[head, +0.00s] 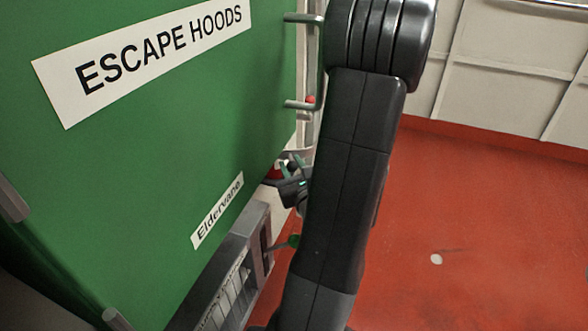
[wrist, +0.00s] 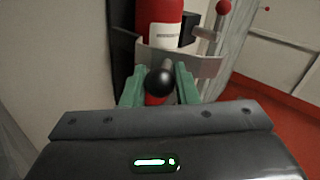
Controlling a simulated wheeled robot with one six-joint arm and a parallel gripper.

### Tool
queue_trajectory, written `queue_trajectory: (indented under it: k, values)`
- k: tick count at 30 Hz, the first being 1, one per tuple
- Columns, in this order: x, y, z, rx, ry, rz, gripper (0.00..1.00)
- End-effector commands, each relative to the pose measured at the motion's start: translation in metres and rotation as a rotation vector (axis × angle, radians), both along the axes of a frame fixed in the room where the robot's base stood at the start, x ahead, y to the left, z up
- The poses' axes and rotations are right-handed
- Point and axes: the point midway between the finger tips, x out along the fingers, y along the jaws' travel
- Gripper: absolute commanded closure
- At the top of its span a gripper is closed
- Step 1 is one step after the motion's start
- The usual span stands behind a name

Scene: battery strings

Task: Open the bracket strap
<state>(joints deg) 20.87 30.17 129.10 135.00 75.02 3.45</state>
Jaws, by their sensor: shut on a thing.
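In the wrist view a red cylinder (wrist: 160,22) with a white label stands upright behind a grey metal bracket strap (wrist: 205,66). A lever with a black ball knob (wrist: 161,81) points from the strap toward the camera. My gripper (wrist: 160,75) has its green fingers on either side of the lever's knob end and is shut on it. The strap lies across the cylinder's front and looks closed, though the fingers and knob hide part of it. In the head view my gripper (head: 291,168) is small beside the green cabinet, largely hidden by my arm.
The green cabinet (head: 150,150) labelled "ESCAPE HOODS" fills the left of the head view. A red ball knob (wrist: 223,7) stands right of the cylinder. Open red floor (head: 490,230) lies to the right.

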Motion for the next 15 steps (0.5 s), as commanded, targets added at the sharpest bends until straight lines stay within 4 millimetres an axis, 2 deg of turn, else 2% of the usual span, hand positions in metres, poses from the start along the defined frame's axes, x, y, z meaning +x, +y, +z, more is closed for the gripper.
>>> queue_trajectory:
  k: [13, 14, 15]
  values:
    - [-0.0003, 0.0006, 0.0003, 0.0, 0.0, -0.008, 1.0]
    - [-0.0002, 0.0005, 0.0003, 0.0, 0.0, -0.008, 0.69]
    - [-0.0002, 0.0005, 0.0003, 0.0, -0.001, -0.008, 0.62]
